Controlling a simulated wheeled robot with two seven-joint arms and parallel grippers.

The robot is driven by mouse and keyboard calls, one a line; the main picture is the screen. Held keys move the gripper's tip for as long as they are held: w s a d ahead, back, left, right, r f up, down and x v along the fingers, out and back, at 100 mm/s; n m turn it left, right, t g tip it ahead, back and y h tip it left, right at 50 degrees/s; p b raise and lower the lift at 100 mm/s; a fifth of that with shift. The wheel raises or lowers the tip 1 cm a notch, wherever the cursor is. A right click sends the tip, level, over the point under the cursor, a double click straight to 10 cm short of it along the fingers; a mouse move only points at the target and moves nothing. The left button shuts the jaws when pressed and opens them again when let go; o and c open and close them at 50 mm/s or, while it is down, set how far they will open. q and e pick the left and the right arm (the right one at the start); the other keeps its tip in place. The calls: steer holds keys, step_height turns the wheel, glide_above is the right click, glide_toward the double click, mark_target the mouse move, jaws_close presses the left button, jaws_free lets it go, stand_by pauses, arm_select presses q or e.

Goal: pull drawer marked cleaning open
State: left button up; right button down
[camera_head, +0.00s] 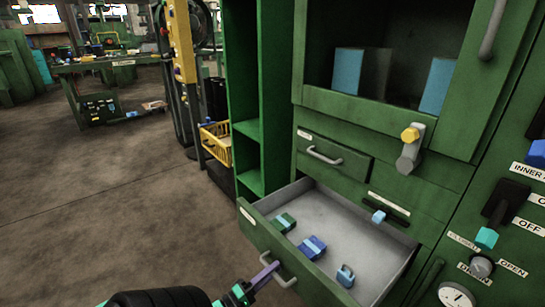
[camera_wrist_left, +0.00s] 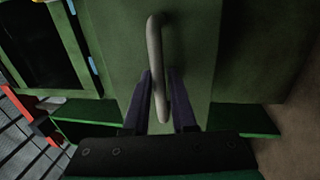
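A green drawer (camera_head: 262,232) low in the green cabinet stands pulled out, with its grey inside showing. A small white label is on its front, too small to read. Its grey bar handle (camera_head: 290,282) also shows in the left wrist view (camera_wrist_left: 155,45). My left gripper (camera_head: 266,272) is at this handle, with its two dark fingers (camera_wrist_left: 160,85) close on either side of the bar, and it looks shut on it. A shut drawer (camera_head: 345,163) with its own handle and an unreadable label sits above. My right gripper is not in view.
A panel with switches (camera_head: 500,215) is at the right. Open floor (camera_head: 130,210) lies to the left.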

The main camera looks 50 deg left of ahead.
arm_select(q)
steer(key=shift+o, duration=0.9)
steer(key=s+f, duration=0.2)
steer(key=s, duration=1.2)
steer(key=shift+s+d+f, duration=0.15)
steer(key=shift+s+f, duration=0.05)
steer(key=shift+f, duration=0.15)
